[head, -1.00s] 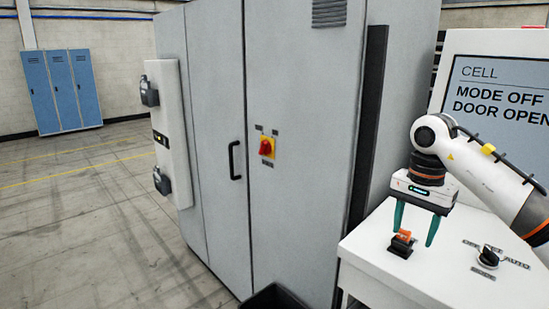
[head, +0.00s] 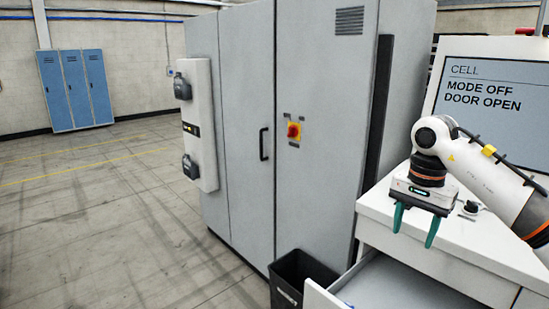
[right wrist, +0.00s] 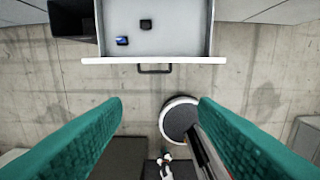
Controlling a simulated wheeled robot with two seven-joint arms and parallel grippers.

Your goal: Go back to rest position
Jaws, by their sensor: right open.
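My right gripper (head: 413,235) has green fingers and is held in front of the white console (head: 465,240), above an open drawer (head: 325,297). Its fingers are apart with nothing between them.
A grey cabinet (head: 330,150) with a red-and-yellow switch (head: 294,131) stands left of the console. A dark bin (head: 290,272) sits on the floor beside the drawer. A screen (head: 490,95) reads "MODE OFF, DOOR OPEN". The floor at left is clear; blue lockers (head: 75,88) stand far back.

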